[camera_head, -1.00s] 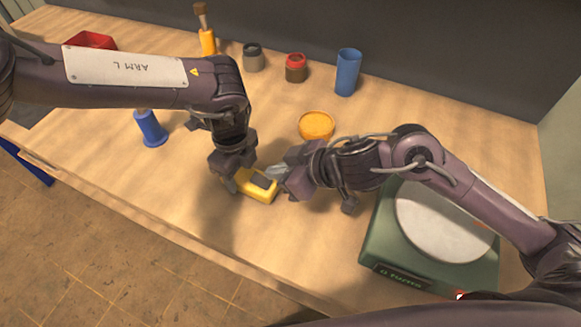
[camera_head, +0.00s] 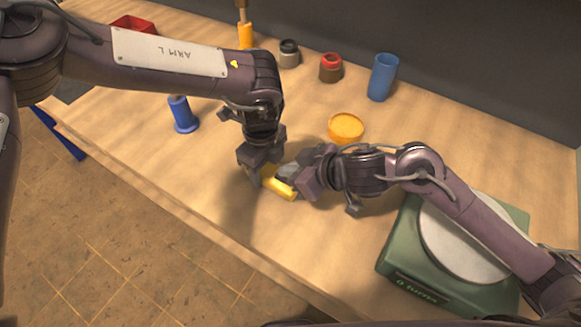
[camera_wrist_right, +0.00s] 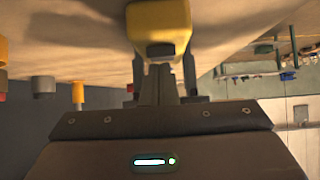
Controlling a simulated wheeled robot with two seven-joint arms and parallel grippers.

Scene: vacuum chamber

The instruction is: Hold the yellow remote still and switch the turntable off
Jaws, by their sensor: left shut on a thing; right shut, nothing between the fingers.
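The yellow remote (camera_head: 279,188) lies on the wooden table near its front edge. My left gripper (camera_head: 256,176) is shut on its left end. My right gripper (camera_head: 285,174) is shut and empty, with its fingertips at the remote's upper face; I cannot tell whether they touch it. In the right wrist view, the remote (camera_wrist_right: 160,25) is just beyond the closed fingers (camera_wrist_right: 168,75), and a dark patch shows on it. The turntable (camera_head: 446,262), a green box with a pale round plate (camera_head: 462,245), stands at the right, partly behind my right arm.
An orange round dish (camera_head: 346,127) stands behind the grippers. A blue spool (camera_head: 182,114) stands left of my left gripper. A blue cup (camera_head: 383,77), a red-topped jar (camera_head: 331,68), a grey jar (camera_head: 289,54) and a red box (camera_head: 133,24) stand farther back. The table's front strip is clear.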

